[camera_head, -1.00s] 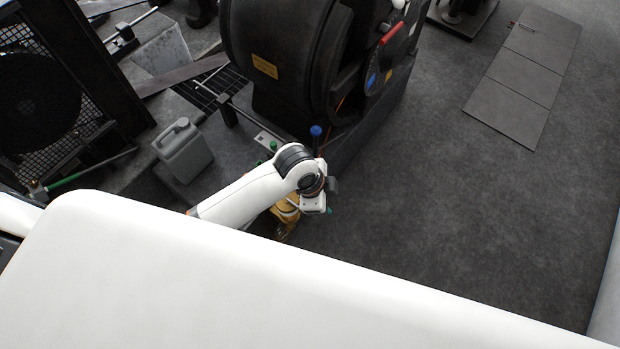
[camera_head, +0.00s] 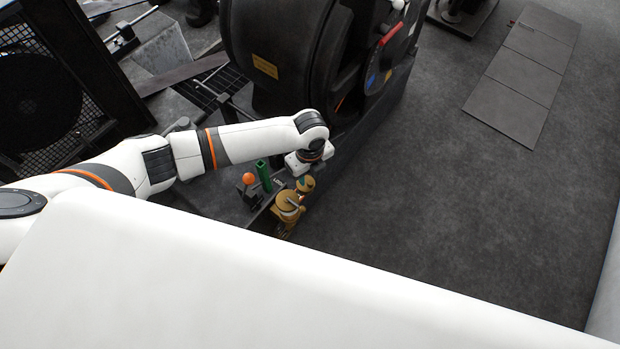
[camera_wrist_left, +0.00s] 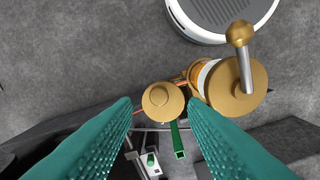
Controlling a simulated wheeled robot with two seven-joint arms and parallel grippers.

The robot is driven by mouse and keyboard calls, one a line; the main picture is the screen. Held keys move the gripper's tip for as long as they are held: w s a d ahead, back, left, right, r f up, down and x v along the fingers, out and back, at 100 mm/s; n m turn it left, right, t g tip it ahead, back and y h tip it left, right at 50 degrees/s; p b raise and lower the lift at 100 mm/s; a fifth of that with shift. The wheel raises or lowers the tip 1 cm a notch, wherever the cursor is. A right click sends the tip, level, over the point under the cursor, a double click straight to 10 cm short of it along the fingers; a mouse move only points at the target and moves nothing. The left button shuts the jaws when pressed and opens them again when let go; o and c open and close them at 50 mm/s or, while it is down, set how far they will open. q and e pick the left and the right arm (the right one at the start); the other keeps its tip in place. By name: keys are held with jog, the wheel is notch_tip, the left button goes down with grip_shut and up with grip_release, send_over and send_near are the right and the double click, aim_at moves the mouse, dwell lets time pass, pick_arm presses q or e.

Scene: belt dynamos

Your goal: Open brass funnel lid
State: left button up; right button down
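A small round brass lid with a raised centre (camera_wrist_left: 162,101) shows between my left fingertips in the left wrist view. It appears closed; in the head view it is the smaller brass piece (camera_head: 305,184). Beside it stands a larger brass disc (camera_wrist_left: 256,100) with a metal lever and brass ball, also in the head view (camera_head: 288,202). I cannot tell for certain which one is the funnel lid. My left gripper (camera_head: 302,163) is over the brass parts. Its teal fingers are wide apart with nothing held. My right gripper is not in view.
A green upright piece (camera_head: 263,176) and an orange-knobbed lever (camera_head: 249,179) stand just left of the brass parts. The large black machine (camera_head: 290,60) rises behind my wrist. Open grey floor (camera_head: 430,220) lies to the right.

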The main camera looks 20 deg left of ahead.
aim_at(310, 182)
pick_arm(q)
jog(key=shift+f, duration=2.2)
jog(key=shift+c, duration=0.3)
grip_shut()
